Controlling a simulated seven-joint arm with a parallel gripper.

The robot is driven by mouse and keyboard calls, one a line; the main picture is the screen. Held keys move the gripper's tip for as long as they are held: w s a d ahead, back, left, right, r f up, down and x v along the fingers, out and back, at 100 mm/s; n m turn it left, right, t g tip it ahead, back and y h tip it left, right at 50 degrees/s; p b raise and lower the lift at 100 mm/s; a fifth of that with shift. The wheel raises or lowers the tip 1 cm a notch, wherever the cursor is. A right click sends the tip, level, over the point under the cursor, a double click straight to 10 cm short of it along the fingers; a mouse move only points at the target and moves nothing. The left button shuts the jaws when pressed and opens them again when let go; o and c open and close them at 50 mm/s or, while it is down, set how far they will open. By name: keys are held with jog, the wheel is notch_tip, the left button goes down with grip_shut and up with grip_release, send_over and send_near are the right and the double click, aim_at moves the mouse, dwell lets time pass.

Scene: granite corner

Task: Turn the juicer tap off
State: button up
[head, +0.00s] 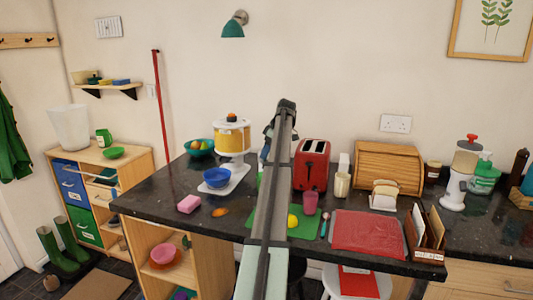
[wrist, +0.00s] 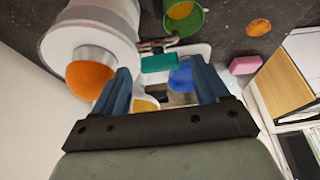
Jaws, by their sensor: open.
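The juicer (head: 232,138) stands on the dark counter, with a yellow and white body and an orange on top. In the wrist view the juicer (wrist: 85,22) is large at the upper left, with the orange (wrist: 90,80) below. My gripper (wrist: 160,67) is open, with blue fingers spread. A teal bar (wrist: 160,63), possibly the tap handle, shows between the fingertips; contact cannot be told. The blue bowl (wrist: 181,78) is partly behind the right finger. In the head view my arm hides most of the gripper.
A green cup with orange contents (wrist: 183,18) is near the juicer. A pink sponge (head: 189,204) and an orange piece (head: 220,212) lie to the front left. A red toaster (head: 312,165) stands right of my arm. A green board (head: 304,226) lies in front.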

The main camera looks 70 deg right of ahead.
jog(key=shift+w+f, duration=0.2)
jog(key=shift+f, duration=0.35)
jog(key=c, duration=1.1)
jog(key=shift+o, duration=0.2)
